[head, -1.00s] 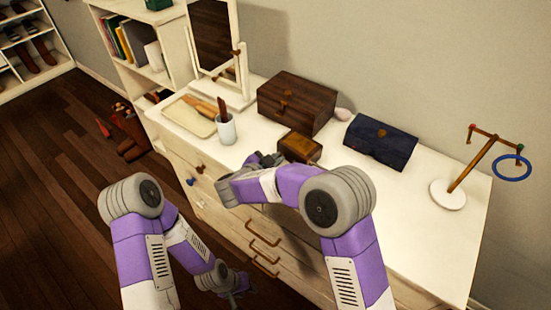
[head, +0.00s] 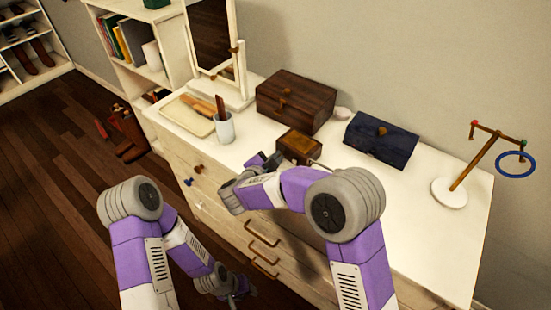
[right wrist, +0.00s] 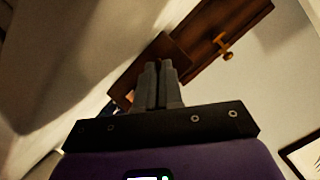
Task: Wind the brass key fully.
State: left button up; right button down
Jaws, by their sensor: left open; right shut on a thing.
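The small wooden box (head: 299,146) sits on the white dresser top, near its front edge. My right gripper (head: 268,160) is at the box's left front side, partly hidden behind my own wrist. In the right wrist view its fingers (right wrist: 160,75) are close together against the brown wood of the small box (right wrist: 150,62). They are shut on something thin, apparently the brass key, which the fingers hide. My left gripper (head: 240,290) is open and empty, low in front of the dresser drawers.
A larger dark wooden chest (head: 296,102) with a brass clasp stands behind the small box. A blue case (head: 381,138) is to the right, a cup (head: 224,127) to the left. A jewellery stand (head: 450,193) is at far right. The dresser's right front is clear.

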jog(key=c, duration=1.3)
grip_release()
jog(key=p+v, duration=0.1)
jog(key=v, duration=0.5)
jog(key=shift+s+a+r+p, duration=0.1)
jog(key=shift+a+r+p, duration=0.1)
jog(key=shift+p, duration=0.2)
jog(key=shift+s+a+r, duration=0.1)
jog(key=shift+s+a, duration=0.1)
jog(key=shift+s, duration=0.35)
